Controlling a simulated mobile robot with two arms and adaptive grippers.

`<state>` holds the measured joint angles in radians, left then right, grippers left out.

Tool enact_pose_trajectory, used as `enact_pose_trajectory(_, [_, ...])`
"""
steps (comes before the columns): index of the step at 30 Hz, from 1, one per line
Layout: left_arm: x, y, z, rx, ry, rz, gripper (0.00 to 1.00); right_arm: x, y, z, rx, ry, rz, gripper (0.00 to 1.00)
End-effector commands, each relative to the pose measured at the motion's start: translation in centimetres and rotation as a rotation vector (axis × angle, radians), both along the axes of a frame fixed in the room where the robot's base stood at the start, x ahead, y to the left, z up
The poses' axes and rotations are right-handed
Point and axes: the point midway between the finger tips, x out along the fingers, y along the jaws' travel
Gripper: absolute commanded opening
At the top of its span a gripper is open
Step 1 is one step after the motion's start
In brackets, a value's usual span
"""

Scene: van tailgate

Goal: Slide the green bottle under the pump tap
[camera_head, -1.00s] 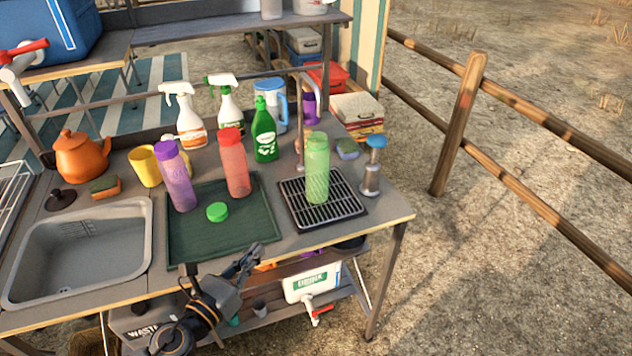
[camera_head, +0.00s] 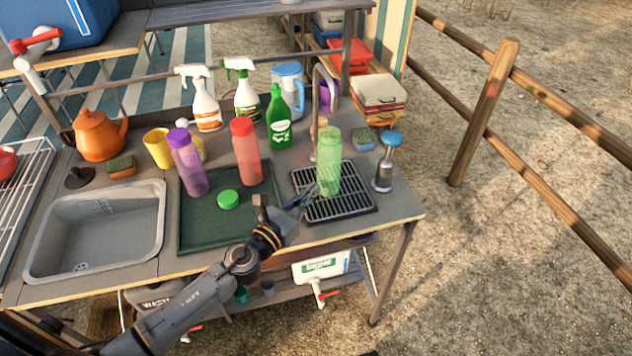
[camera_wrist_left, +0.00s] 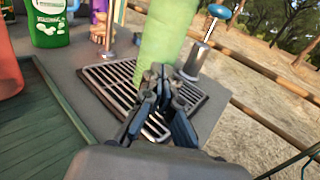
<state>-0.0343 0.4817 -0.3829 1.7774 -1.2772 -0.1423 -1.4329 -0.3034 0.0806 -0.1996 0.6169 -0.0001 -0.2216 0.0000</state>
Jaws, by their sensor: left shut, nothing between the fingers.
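The translucent green bottle (camera_head: 329,164) stands upright, without a cap, on the black drip grate (camera_head: 345,208) at the right of the counter. It also shows close up in the left wrist view (camera_wrist_left: 163,35). The pump tap's thin grey spout (camera_head: 317,95) rises behind the bottle and bends over at its top. The blue-knobbed pump (camera_head: 386,165) stands right of the grate. My left gripper (camera_head: 306,197) is shut and empty, just in front and left of the bottle's base. In the left wrist view its fingertips (camera_wrist_left: 163,80) overlap the bottle; I cannot tell whether they touch it.
A green tray (camera_head: 208,238) left of the grate holds a purple bottle (camera_head: 187,162), a red bottle (camera_head: 245,152) and a green lid (camera_head: 228,199). A green detergent bottle (camera_head: 279,120) and spray bottles stand behind. The sink (camera_head: 95,230) is at the left.

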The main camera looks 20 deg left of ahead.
Motion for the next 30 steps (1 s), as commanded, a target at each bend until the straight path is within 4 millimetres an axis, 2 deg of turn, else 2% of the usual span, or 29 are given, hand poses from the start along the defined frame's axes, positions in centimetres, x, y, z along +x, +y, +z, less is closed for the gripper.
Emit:
enact_pose_trajectory(3, [1.5, -0.5, 0.0, 0.0, 0.0, 0.001, 0.0, 1.0, 0.3, 0.4, 0.004, -0.015, -0.001, 0.69])
enact_pose_trajectory(6, [2.1, -0.7, 0.0, 0.0, 0.001, 0.0, 0.0, 1.1, 0.5, 0.5, 0.007, -0.018, -0.001, 0.69])
enact_pose_trajectory(19, [2.5, -0.8, -0.1, 0.001, 0.0, -0.001, 0.0, 0.6, 0.4, 0.4, 0.006, -0.009, -0.001, 0.69])
enact_pose_trajectory(26, [4.5, -1.4, 0.0, 0.001, -0.001, 0.0, 0.0, 0.3, 0.1, 0.4, 0.002, -0.006, 0.0, 0.69])
enact_pose_trajectory(30, [4.6, -1.4, -0.1, 0.0, 0.001, 0.0, 0.0, 0.3, 0.0, 0.4, 0.0, -0.005, 0.001, 0.69])
